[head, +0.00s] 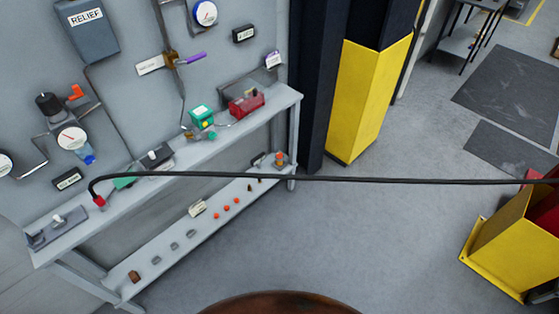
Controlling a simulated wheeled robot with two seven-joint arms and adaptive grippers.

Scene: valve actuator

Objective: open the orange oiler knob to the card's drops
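One is a small orange knob (280,157) on a fitting at the right end of the lower shelf. The other is an orange handle (76,91) beside a dark-capped unit with a gauge on the wall. A pale card or block (198,208) stands on the lower shelf, and a white tag (150,65) is on the wall; their writing is too small to read. Neither of my grippers is in view.
A black hose (330,179) crosses the view in front of the bench (225,138), from a red end at left to the right edge. A yellow-based column (368,98) stands right of the bench. A brown rounded object (280,303) is at the bottom. Grey floor between is clear.

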